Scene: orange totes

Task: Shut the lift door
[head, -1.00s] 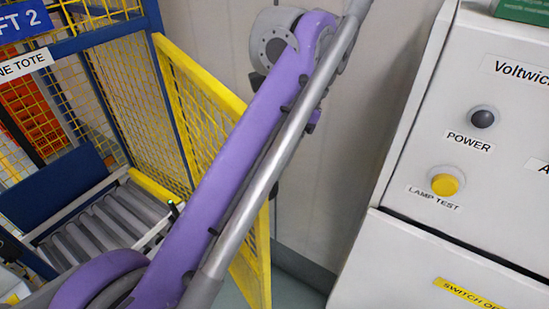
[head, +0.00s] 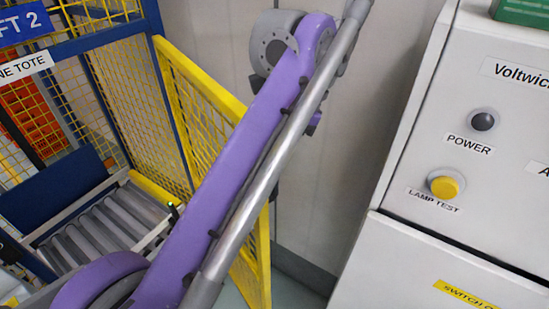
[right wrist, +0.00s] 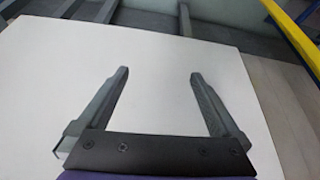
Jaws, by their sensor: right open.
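The lift door (head: 212,122), a yellow frame with yellow mesh, stands swung open from the blue lift cage post in the head view. My purple arm crosses in front of it and hides part of its middle and lower area. The lift cage (head: 110,95) has an open front with rollers inside. My right gripper (right wrist: 160,75) shows in the right wrist view, open and empty above a plain white surface (right wrist: 150,40). The left gripper is in neither view.
A white control cabinet (head: 455,240) with a POWER lamp (head: 483,120) and a yellow LAMP TEST button (head: 445,184) stands at the right. A grey roller conveyor (head: 100,228) lies inside the cage. A yellow bar (right wrist: 295,35) crosses the right wrist view's upper right corner.

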